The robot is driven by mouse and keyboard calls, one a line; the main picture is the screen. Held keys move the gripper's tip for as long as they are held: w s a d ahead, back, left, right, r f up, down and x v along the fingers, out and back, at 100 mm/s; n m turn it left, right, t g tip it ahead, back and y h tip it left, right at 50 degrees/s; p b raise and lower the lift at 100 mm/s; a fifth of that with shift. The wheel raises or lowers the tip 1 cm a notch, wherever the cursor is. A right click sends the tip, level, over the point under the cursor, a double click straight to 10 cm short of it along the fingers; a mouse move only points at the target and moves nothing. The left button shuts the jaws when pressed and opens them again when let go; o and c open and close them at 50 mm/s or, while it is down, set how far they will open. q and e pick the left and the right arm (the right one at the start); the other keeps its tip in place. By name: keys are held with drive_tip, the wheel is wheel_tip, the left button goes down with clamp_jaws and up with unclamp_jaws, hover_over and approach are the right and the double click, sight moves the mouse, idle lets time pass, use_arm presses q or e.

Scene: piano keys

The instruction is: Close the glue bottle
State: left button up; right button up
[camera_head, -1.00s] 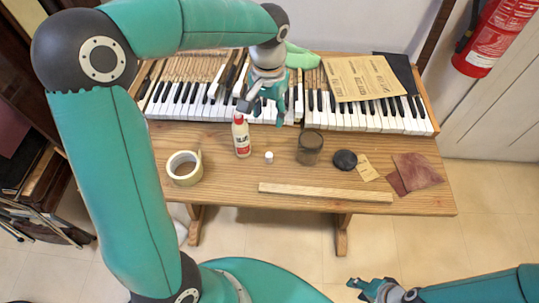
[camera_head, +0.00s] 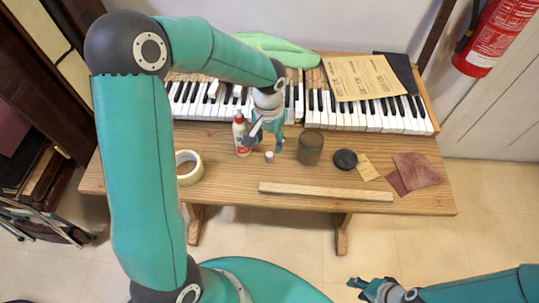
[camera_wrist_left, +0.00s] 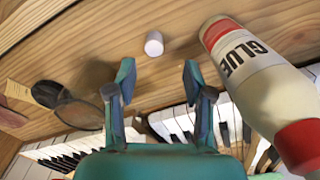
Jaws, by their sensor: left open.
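The glue bottle (camera_head: 241,134), white with a red top and a red-and-white label, stands upright on the table. It also shows in the left wrist view (camera_wrist_left: 258,75), at the right. A small white cap (camera_head: 269,157) sits on the table to the right of the bottle. In the left wrist view the cap (camera_wrist_left: 154,44) lies just beyond the gap between the fingertips. My left gripper (camera_head: 267,140) is open and empty, above and behind the cap and beside the bottle. My right gripper (camera_head: 365,289) is low at the front, away from the table; its finger opening is unclear.
A dark glass jar (camera_head: 310,147) stands right of the cap. A tape roll (camera_head: 188,167) lies left, partly hidden by my arm. A wooden strip (camera_head: 325,191) lies in front. Piano keys (camera_head: 370,115), a green cloth (camera_head: 275,48) and papers (camera_head: 360,78) are behind.

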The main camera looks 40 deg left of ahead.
sight(270, 154)
use_arm(q)
drive_tip(key=f, duration=0.2)
drive_tip(key=s+d+f, duration=0.1)
drive_tip(key=f, duration=0.1)
drive_tip(key=shift+p, duration=0.35)
drive_tip(key=shift+w+f, duration=0.15)
drive_tip(key=shift+f, duration=0.45)
drive_tip(key=shift+c, duration=0.2)
drive_tip(key=c, duration=0.7)
